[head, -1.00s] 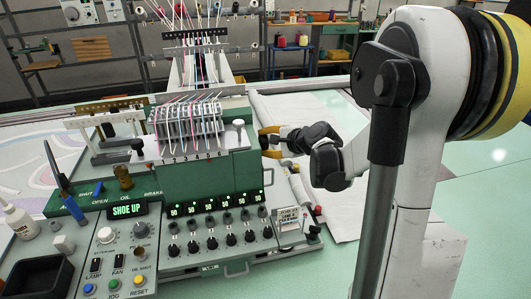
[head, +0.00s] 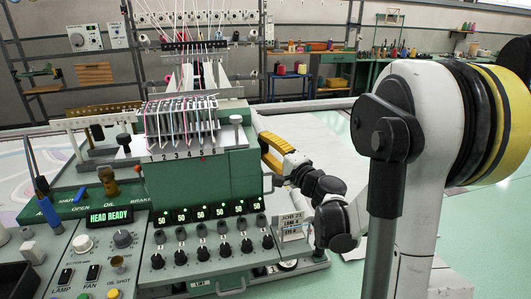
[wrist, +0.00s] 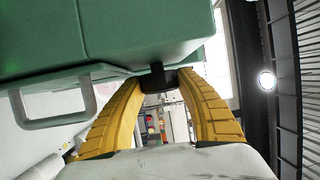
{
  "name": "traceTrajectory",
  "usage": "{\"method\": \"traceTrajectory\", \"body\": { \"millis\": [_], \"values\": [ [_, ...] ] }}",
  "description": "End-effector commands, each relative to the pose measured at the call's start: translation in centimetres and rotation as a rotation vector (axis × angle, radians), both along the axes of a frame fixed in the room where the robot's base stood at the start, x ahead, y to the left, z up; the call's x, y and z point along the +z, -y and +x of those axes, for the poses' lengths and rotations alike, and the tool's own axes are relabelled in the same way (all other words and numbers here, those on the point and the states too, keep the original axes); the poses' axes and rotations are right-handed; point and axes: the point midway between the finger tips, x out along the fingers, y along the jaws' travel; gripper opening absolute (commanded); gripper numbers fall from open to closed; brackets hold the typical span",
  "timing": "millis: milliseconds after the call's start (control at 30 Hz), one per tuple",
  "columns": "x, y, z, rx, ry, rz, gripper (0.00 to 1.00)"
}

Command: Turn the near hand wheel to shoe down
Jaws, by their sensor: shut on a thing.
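The green tufting head (head: 215,170) stands in the middle of the head view, its display (head: 109,217) reading HEAD READY. My gripper (head: 264,140) is at the head's right side, its yellow fingers against it. In the wrist view my gripper (wrist: 163,76) has its curved fingers closed around a small dark part (wrist: 153,80) at the green housing's lower edge. This dark part appears to be the near hand wheel, but its full shape is hidden by the fingers and the housing.
A control panel with several knobs (head: 211,240) fronts the machine. A job card (head: 291,228) stands at its right end, below my wrist. A grey handle (wrist: 45,105) juts from the housing in the wrist view. Pale green floor lies open at right (head: 480,215).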

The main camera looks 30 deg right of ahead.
Motion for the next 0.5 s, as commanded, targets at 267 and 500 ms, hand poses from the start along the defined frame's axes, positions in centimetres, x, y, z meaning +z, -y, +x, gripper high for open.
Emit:
{"method": "traceTrajectory", "body": {
  "millis": [267,500],
  "values": [
    [0.05,-0.06,0.05,0.002,0.016,-0.004,0.12],
    [0.07,-0.07,0.06,0.002,0.015,-0.003,0.49]
  ]
}}
